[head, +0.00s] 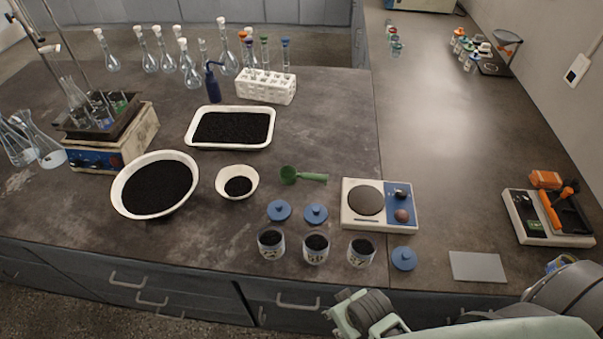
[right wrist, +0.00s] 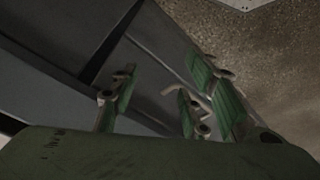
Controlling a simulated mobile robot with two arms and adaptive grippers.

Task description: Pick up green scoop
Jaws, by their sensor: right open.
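The green scoop (head: 303,175) lies on the dark bench, right of the small white bowl of black powder and behind the blue lids. Its round cup is to the left and its handle points right. My right gripper (head: 363,312) is low in the head view, by the bench's front edge and well away from the scoop. In the right wrist view its green-padded fingers (right wrist: 165,105) are spread apart with nothing between them, facing the drawer fronts and floor. The scoop does not show there. My left gripper is not in view.
A balance (head: 379,221) stands right of the scoop. Three jars of black powder, one of them a jar (head: 316,249), and several blue lids stand in front. A large bowl (head: 125,200) and a white tray (head: 190,138) are left and behind. A grey plate (head: 478,266) lies right.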

